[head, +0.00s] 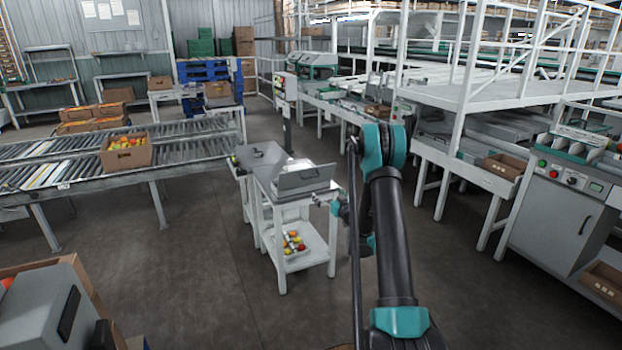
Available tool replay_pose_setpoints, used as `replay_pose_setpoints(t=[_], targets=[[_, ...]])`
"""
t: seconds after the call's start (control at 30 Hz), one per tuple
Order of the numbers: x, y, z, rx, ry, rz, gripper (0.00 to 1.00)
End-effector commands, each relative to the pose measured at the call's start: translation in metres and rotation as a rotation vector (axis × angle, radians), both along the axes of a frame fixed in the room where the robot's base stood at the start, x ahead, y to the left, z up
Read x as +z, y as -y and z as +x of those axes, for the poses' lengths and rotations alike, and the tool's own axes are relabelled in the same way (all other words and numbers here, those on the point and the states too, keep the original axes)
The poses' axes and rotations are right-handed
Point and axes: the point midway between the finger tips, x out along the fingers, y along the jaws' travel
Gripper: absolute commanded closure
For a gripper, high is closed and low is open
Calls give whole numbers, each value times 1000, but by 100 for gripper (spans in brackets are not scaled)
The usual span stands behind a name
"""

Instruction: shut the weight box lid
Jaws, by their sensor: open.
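The weight box (305,183) appears to be the light grey box on top of a small white table (297,204) in the middle of the floor. A pale panel, seemingly its lid, stands raised at its back, but the box is small here and the lid's exact angle is hard to read. My gripper (322,202) is at the right front corner of the table, close to the box's right end. It looks apart from the lid. My arm hides part of the gripper, and its fingers are tiny; I see nothing held in it.
A grey bench (258,158) adjoins behind, with a control post (287,95). A roller conveyor with a tomato carton (127,153) is at left; machines stand at right. Floor around the table is clear.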

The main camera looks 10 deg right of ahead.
Motion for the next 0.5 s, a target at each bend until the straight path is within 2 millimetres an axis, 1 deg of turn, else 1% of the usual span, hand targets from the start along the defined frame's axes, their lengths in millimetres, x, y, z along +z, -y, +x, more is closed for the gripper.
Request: replay_pose_setpoints(t=[0.17, 0.5], targets=[[0, -8, 22, 2, 0, 0, 0], [0, -29, 86, 2, -1, 1, 0]])
